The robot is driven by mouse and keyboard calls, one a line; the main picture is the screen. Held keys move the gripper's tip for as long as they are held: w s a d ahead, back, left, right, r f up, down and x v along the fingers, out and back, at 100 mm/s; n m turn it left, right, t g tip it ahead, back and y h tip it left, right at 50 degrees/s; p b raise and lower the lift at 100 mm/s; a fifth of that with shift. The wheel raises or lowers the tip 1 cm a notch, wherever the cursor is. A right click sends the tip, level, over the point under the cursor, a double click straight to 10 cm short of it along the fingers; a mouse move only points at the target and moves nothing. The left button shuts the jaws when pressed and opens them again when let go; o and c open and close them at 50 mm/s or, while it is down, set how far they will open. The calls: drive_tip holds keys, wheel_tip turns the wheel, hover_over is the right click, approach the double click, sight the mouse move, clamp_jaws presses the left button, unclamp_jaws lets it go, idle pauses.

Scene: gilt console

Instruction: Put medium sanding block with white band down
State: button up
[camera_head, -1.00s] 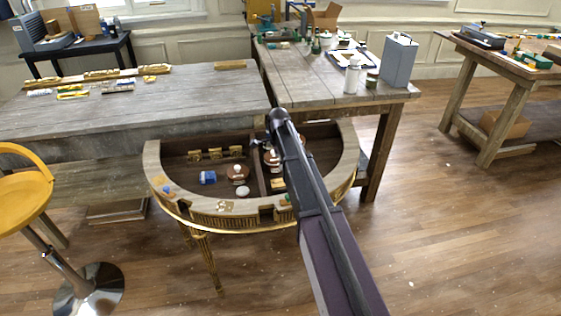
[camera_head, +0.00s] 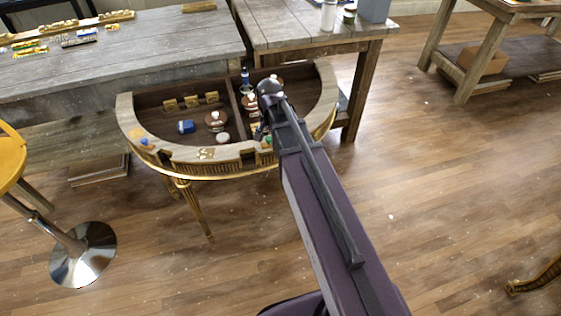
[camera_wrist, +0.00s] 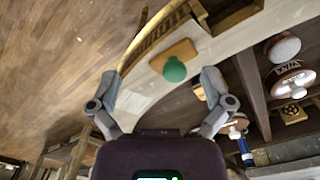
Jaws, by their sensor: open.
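A small orange-brown block with a green knob (camera_wrist: 174,62) lies on the pale curved rim of the gilt console (camera_wrist: 220,45). In the head view its green knob (camera_head: 269,140) shows at the rim's front right. My gripper (camera_wrist: 160,74) is open, its fingers spread to either side, with the block ahead between them and apart from both. I cannot make out a white band on this block. Brown round pieces with white knobs (camera_head: 216,121) stand inside the console, also seen in the wrist view (camera_wrist: 293,80). My arm hides part of the console's right side.
A blue-and-white item (camera_head: 186,127), gilt blocks (camera_head: 191,102) and a white piece (camera_head: 223,138) lie in the console. A blue-knobbed piece (camera_head: 145,142) sits on its left rim. Wooden tables (camera_head: 110,60) stand behind.

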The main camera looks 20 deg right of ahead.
drive_tip(key=s+n, duration=0.6)
drive_tip(key=s, duration=0.5)
drive_tip(key=shift+n, duration=0.4)
drive_tip(key=shift+w+d, duration=0.1)
wheel_tip(320, 180, up, 3)
drive_tip(key=p, duration=0.3)
drive_tip(key=shift+r, duration=0.15)
drive_tip(key=shift+w, duration=0.1)
idle(0.6)
drive_tip(key=w+n, duration=0.3)
drive_tip(key=w, duration=0.2)
drive_tip(key=w+n, duration=0.3)
drive_tip(key=w, duration=0.2)
drive_tip(key=w+f+n, duration=0.1)
drive_tip(key=w+n, duration=0.2)
drive_tip(key=w, duration=0.2)
drive_tip(key=shift+w+b, duration=0.35)
drive_tip(key=w+n, duration=0.9)
drive_tip(key=w, duration=0.4)
drive_tip(key=shift+w+f+b, duration=0.25)
drive_tip(key=shift+f+b, duration=0.15)
drive_tip(key=shift+f, duration=0.05)
drive_tip(key=shift+f, duration=0.1)
wheel_tip(320, 180, down, 8)
drive_tip(key=b, duration=0.8)
drive_tip(key=shift+f+b, duration=0.2)
drive_tip(key=shift+b, duration=0.15)
